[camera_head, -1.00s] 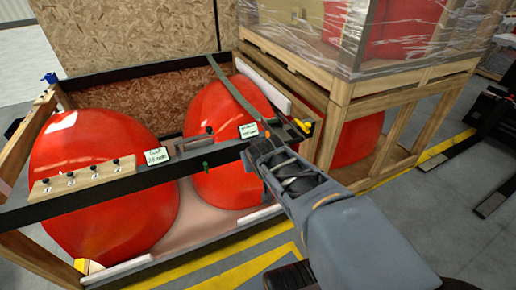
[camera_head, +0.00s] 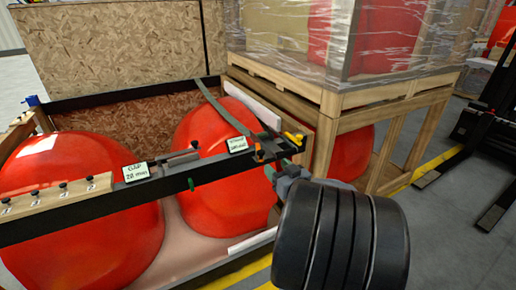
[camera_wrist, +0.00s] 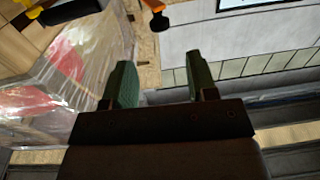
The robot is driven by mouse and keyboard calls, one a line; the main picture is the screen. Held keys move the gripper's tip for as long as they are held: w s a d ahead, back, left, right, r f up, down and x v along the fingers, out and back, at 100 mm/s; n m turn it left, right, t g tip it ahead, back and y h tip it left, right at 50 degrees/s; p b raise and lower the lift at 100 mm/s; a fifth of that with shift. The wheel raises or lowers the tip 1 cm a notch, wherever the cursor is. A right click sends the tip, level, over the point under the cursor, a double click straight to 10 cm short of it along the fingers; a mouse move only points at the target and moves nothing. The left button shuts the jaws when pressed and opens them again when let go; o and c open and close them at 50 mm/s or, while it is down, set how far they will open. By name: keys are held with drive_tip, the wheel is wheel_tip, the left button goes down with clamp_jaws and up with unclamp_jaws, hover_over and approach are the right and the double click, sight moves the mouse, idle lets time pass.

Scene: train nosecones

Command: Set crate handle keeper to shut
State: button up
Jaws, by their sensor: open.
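The crate's black top rail (camera_head: 120,197) runs across the head view. A grey bar-like handle (camera_head: 182,158) lies along it between two labels, and a small green tab (camera_head: 191,184) hangs below. At the rail's right end are an orange piece (camera_head: 259,152) and a yellow-handled part (camera_head: 292,137). I cannot tell for certain which piece is the keeper, or its setting. My gripper (camera_wrist: 160,82) is open and empty in the wrist view, its green fingers spread apart. An orange-and-black knob (camera_wrist: 156,14) shows beyond them. In the head view my arm mostly hides the gripper, near the rail's right end.
Large red nosecones (camera_head: 85,195) fill the crate beneath the rail. A wooden block with black knobs (camera_head: 58,196) sits at left. A plastic-wrapped crate on a wooden stand (camera_head: 335,100) rises close behind right. Open floor (camera_head: 440,235) lies at right.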

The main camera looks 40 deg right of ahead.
sight(259, 151)
drive_tip(key=w, duration=0.7)
drive_tip(key=w+d, duration=0.1)
drive_tip(key=w, duration=0.3)
drive_tip(key=shift+w, duration=0.35)
drive_tip(key=shift+c, duration=0.2)
clamp_jaws()
